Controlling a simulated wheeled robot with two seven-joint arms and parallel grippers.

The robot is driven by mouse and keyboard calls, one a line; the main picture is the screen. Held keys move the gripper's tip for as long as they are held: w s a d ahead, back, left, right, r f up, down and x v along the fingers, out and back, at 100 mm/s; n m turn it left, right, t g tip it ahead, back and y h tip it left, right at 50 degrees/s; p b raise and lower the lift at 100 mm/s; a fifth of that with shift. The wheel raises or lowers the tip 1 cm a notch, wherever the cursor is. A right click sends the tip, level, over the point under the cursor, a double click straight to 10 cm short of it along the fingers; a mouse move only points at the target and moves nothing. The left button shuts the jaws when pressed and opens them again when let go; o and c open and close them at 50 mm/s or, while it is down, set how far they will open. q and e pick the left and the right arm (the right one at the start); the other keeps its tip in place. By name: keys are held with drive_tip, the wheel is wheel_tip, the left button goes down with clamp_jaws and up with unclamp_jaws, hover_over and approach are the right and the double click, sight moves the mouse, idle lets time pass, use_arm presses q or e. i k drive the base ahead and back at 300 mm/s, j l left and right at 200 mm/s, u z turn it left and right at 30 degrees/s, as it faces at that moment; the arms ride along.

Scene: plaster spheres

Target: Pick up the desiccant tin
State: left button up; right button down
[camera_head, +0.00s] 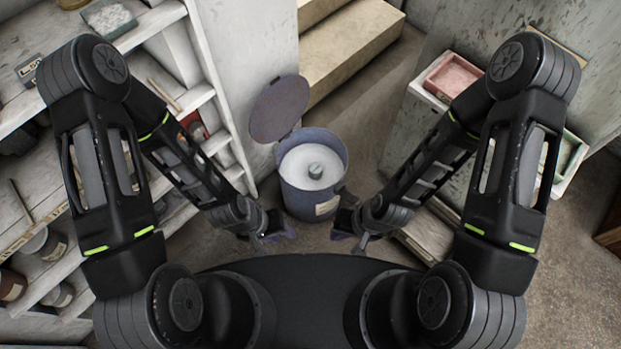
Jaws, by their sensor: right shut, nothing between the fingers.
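A small grey-green tin (315,171), which looks like the desiccant tin, stands on a pale white fill inside a blue-grey drum (302,205). The drum stands on the floor, and its round lid (279,108) is tilted open at the back left. My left gripper (277,236) is low at the drum's front left, outside it and apart from the tin; its fingers are too small and dark to read. My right gripper (349,238) is shut and empty at the drum's front right, also outside it.
White shelves (215,142) with jars and small things line the left. Pale steps or blocks (345,50) rise behind the drum. A white cabinet (410,125) with a pink tray (452,78) and a green-edged tray (568,160) stands right. The space above the drum's mouth is clear.

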sight(316, 169)
drive_tip(key=z, duration=2.05)
drive_tip(key=k+j, duration=0.45)
drive_tip(key=k+j+z, duration=0.1)
drive_tip(key=k+j, duration=0.35)
drive_tip(key=k, duration=0.25)
drive_tip(key=i, duration=0.5)
